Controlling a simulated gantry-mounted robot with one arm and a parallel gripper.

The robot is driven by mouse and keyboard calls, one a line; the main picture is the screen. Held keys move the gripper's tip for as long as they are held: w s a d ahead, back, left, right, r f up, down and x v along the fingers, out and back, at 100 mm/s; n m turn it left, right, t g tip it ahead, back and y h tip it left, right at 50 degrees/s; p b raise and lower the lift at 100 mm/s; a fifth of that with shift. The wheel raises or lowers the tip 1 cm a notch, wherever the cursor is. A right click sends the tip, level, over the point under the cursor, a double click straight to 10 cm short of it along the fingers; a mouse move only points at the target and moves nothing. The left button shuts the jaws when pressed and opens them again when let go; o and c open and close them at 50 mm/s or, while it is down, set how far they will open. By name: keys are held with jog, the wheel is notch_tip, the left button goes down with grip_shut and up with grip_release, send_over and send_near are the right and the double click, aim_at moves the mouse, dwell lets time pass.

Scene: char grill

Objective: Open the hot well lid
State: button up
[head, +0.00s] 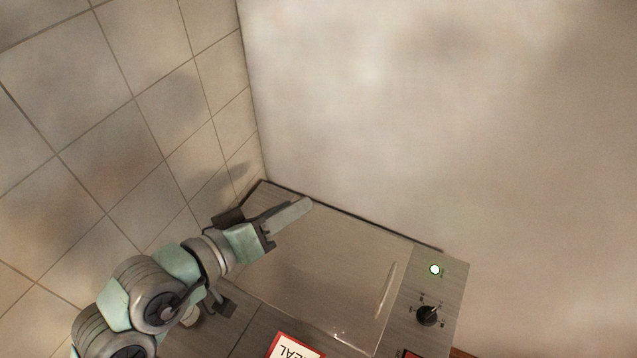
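The hot well lid (330,265) looks like a flat, glossy, see-through panel lying on the metal unit in the lower middle of the head view. It appears closed. A thin, pale curved bar that looks like its handle (386,290) runs near its right edge. My gripper (298,210) is over the far left part of the unit, its fingers pointing right and toward the back. It is apart from the handle. I see the fingers side-on as one pale shape, so their opening is hidden. Nothing shows held in them.
A red-edged sign (294,347) is at the bottom. A tiled wall (100,130) stands left, a plain wall (430,110) behind.

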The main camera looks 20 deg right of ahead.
jog(key=p+x, duration=0.2)
jog(key=x, duration=0.7)
jog(key=shift+w+d+f, duration=0.2)
jog(key=shift+w+d, duration=0.05)
jog(key=shift+d, duration=0.05)
jog(key=shift+c, duration=0.2)
grip_shut()
dwell(0.9)
jog(key=shift+o, duration=0.2)
grip_release()
jog(key=shift+a, duration=0.15)
jog(key=b+v, duration=0.2)
jog(key=v, duration=0.8)
jog(key=shift+s+a+r, duration=0.15)
jog(key=shift+s+a, duration=0.05)
jog(key=shift+s, duration=0.05)
